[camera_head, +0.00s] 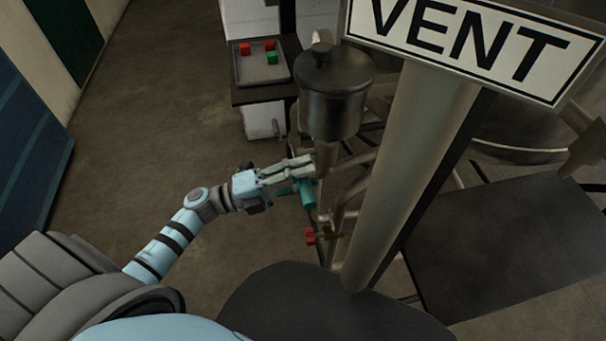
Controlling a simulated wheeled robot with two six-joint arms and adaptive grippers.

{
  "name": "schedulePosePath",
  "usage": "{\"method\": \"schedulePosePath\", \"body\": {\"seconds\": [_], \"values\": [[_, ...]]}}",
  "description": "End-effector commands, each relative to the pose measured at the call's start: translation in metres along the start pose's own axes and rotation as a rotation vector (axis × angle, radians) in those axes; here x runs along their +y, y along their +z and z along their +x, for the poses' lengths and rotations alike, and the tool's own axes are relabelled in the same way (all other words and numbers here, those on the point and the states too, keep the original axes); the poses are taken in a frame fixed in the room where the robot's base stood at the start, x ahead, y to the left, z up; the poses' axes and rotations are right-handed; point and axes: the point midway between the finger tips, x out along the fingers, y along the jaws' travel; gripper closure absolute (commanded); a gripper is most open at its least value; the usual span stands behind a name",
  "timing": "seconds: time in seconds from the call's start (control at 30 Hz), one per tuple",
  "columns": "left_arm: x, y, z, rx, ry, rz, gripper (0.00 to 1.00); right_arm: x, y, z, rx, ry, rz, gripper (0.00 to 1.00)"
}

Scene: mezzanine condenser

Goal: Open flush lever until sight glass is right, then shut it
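My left gripper (305,166) reaches in from the left, its pale fingers close together beside the pipework below a dark metal pot. A teal fitting (308,194) sits just under the fingers; I cannot tell whether they touch it or hold anything. Below it, a small red handle (310,236) sits on the pipework, apart from the fingers. I cannot tell which of these is the flush lever. No sight glass can be made out clearly. My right gripper is not in view.
A lidded dark pot (335,95) stands above the pipework. A thick slanted post (415,165) and a VENT sign (470,38) block the right side. A tray (272,73) with red and green blocks rests on a dark stand behind. Floor at left is clear.

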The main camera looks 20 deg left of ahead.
Motion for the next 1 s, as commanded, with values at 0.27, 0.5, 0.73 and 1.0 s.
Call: {"method": "schedulePosePath", "body": {"seconds": [0.27, 0.5, 0.73, 1.0], "values": [[0.001, 0.0, -0.002, 0.001, 0.002, 0.001, 0.58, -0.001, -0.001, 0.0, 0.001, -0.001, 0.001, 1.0], [0.002, 0.0, -0.049, 0.001, 0.01, -0.001, 0.58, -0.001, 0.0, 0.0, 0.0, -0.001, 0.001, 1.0], [0.001, 0.0, -0.106, -0.001, 0.005, -0.001, 0.58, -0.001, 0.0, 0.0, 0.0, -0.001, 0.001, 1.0], [0.0, 0.0, -0.121, 0.0, 0.0, 0.002, 0.58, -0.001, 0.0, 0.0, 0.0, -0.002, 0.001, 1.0]]}}
